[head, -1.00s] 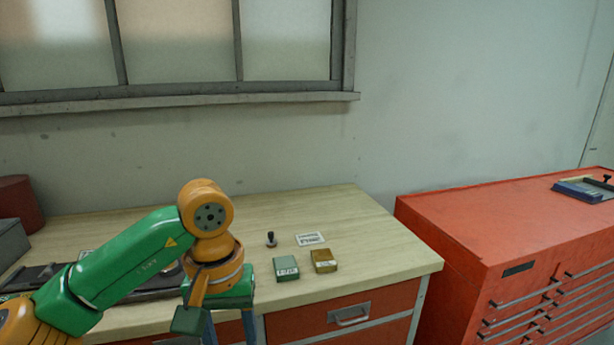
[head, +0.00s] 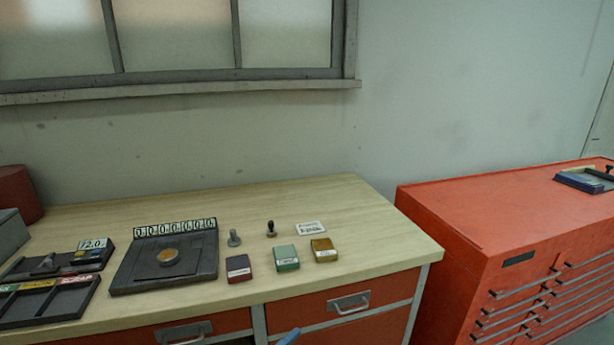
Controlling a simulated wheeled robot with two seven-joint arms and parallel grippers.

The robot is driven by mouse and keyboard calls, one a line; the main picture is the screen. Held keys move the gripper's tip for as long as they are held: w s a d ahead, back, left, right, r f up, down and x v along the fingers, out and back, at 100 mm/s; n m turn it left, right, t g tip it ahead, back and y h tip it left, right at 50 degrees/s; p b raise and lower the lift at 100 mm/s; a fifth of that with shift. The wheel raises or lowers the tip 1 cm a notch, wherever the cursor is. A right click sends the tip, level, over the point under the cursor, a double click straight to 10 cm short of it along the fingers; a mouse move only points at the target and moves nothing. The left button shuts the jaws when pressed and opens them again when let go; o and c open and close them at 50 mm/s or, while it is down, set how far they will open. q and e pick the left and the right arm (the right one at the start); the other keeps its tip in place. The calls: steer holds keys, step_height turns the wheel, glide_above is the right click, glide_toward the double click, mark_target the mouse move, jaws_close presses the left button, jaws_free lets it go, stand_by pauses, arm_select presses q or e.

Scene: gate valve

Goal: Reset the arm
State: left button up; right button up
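Neither gripper is clearly visible now. A small blue piece (head: 289,337) shows at the bottom edge in the head view; I cannot tell whether it is a fingertip of mine. My green and orange arm is out of the picture.
Dark trays (head: 45,305) lie left. A red tool cabinet (head: 450,225) stands right.

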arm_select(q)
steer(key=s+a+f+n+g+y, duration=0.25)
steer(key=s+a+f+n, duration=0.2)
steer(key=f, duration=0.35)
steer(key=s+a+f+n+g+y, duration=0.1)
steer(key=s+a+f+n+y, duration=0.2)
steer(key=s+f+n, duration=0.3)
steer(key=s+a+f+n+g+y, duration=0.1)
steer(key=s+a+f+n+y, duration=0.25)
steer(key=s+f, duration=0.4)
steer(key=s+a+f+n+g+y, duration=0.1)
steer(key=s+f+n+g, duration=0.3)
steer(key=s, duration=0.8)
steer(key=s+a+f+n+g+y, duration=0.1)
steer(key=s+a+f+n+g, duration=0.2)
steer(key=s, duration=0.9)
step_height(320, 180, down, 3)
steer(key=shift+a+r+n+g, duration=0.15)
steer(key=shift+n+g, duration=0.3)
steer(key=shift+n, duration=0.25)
